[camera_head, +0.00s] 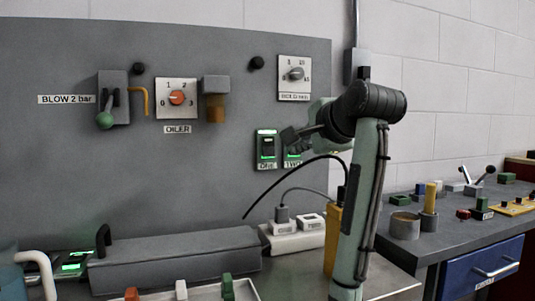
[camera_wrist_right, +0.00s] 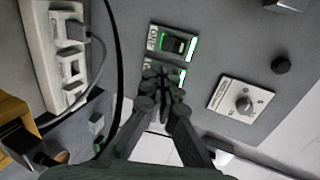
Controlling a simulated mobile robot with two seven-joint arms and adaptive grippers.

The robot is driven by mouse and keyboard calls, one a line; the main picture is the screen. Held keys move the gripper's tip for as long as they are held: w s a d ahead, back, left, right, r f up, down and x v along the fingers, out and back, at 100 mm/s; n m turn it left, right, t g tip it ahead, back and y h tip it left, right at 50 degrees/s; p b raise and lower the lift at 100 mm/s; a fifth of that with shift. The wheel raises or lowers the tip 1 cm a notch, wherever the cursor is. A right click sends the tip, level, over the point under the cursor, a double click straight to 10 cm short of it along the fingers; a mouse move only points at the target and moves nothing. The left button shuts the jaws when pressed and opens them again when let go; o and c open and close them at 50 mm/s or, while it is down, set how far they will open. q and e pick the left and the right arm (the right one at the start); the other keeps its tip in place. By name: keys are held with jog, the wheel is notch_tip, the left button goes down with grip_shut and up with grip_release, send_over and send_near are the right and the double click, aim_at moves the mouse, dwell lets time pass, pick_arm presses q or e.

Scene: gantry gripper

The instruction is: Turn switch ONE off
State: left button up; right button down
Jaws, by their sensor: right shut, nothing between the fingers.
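Switch ONE (camera_head: 266,146) is a dark rocker on a plate with green lit parts, on the grey upright panel. In the right wrist view switch ONE (camera_wrist_right: 178,44) is unobstructed, with green light at its edge. Switch TWO (camera_head: 293,157) sits just right of it, also lit green and partly covered by my right gripper. My right gripper (camera_head: 290,136) is shut and empty, its tips in front of the upper part of switch TWO. In the right wrist view the gripper (camera_wrist_right: 163,74) overlaps switch TWO, beside switch ONE. Contact cannot be told. My left gripper is out of view.
A rotary dial (camera_head: 295,75) is above the switches; the OILER knob (camera_head: 177,98) and a green-knobbed lever (camera_head: 105,120) are further left. A power strip (camera_head: 292,238) with plugs and a black cable lies below.

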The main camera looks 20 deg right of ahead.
send_near(271, 156)
jog(key=p+x, duration=0.1)
jog(key=x, duration=0.5)
jog(key=shift+w+p, duration=0.1)
jog(key=shift+p, duration=0.25)
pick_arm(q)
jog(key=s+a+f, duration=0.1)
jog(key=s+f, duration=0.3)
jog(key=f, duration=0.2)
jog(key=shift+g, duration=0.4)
pick_arm(e)
jog(key=shift+w+f, duration=0.15)
jog(key=shift+w, duration=0.2)
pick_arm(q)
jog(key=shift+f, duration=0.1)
